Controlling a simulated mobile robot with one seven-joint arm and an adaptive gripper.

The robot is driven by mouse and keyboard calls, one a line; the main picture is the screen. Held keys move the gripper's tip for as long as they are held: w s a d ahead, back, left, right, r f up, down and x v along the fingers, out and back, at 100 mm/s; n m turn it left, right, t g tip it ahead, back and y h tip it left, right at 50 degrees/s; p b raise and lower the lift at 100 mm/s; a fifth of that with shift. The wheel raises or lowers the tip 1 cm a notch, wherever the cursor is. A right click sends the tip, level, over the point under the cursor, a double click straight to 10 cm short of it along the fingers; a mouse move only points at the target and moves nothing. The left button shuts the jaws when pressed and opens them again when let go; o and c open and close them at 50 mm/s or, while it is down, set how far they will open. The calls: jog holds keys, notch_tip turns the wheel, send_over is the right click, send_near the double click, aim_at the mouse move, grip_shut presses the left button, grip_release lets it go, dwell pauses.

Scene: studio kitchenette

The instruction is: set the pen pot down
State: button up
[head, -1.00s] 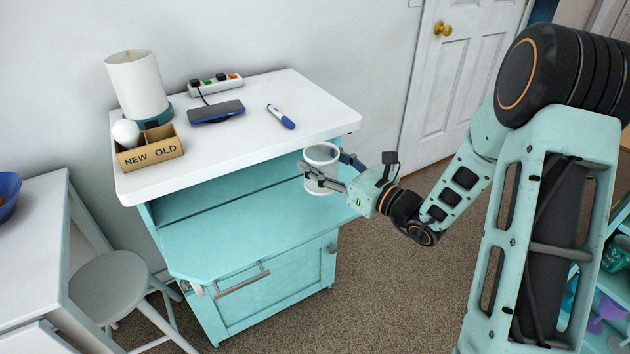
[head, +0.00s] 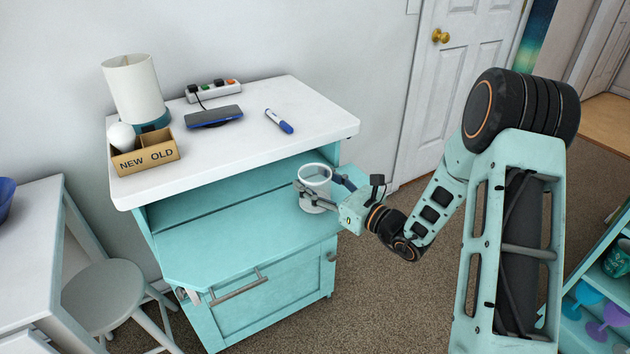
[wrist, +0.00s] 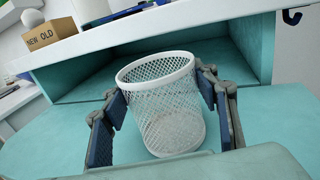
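The pen pot (head: 315,174) is a white mesh cup, roughly upright and empty as far as I can see. It is at the right part of the cabinet's teal fold-down surface (head: 235,237). In the wrist view the pen pot (wrist: 160,90) stands between the blue pads of my gripper (wrist: 163,100), one at each side. Whether the pot's base touches the teal surface I cannot tell for certain.
The white top (head: 235,130) overhangs behind the pot and carries a lamp (head: 135,88), a NEW/OLD box (head: 148,158), a phone on a stand (head: 214,117), a power strip (head: 213,90) and a blue marker (head: 279,121). The teal surface left of the pot is clear. A stool (head: 105,290) stands at left.

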jog(key=o, duration=0.4)
jog(key=shift+o, duration=0.2)
jog(key=shift+r, duration=0.15)
jog(key=p+v, duration=0.1)
jog(key=v, duration=1.1)
jog(key=shift+p, duration=0.3)
